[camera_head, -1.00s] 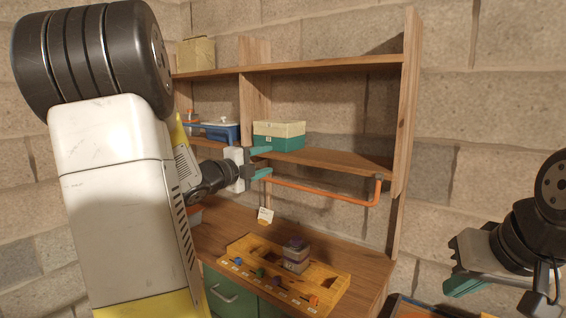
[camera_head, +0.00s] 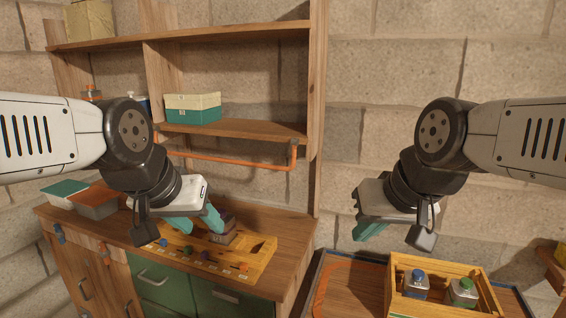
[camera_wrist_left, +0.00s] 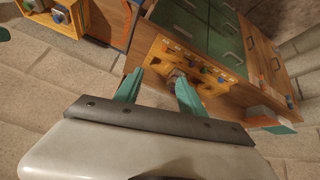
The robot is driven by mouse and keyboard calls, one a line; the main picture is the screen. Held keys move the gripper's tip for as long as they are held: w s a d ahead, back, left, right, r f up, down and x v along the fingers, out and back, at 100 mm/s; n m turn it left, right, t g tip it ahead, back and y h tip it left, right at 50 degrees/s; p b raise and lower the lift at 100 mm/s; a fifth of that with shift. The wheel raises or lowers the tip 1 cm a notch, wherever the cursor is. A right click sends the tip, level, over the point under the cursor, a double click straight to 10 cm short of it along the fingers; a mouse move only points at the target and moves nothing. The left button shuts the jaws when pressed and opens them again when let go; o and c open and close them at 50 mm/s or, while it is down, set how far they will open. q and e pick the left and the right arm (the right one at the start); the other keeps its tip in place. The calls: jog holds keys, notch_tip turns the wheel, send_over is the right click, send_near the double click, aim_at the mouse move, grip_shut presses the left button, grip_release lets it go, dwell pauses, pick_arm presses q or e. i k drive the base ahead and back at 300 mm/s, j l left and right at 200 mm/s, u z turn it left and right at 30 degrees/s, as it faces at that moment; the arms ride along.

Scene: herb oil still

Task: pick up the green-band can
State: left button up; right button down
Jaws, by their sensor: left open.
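A container with a green top (camera_head: 461,292), which looks like the green-band can, stands in a wooden crate (camera_head: 488,280) at the bottom right of the head view. A blue-topped container (camera_head: 416,284) stands left of it in the same crate. My left gripper (camera_head: 198,222) is open and empty above the cabinet worktop, far left of the crate. Its teal fingers also show apart in the left wrist view (camera_wrist_left: 158,88). My right gripper (camera_head: 370,232) hangs above and left of the crate. Only its teal finger end shows, so its opening is unclear.
A yellow wooden board (camera_head: 258,262) with small coloured pieces and a purple-grey stack (camera_head: 222,232) lies near my left gripper. A shelf with an orange rail (camera_head: 230,163) and a green-and-cream box (camera_head: 193,108) stands behind. The crate stands on a tray-like surface (camera_head: 345,290).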

aim_at(456, 296)
jog(key=z, duration=1.6)
jog(key=i+j+u, duration=0.2)
jog(key=i, duration=0.25)
jog(key=j, duration=0.1)
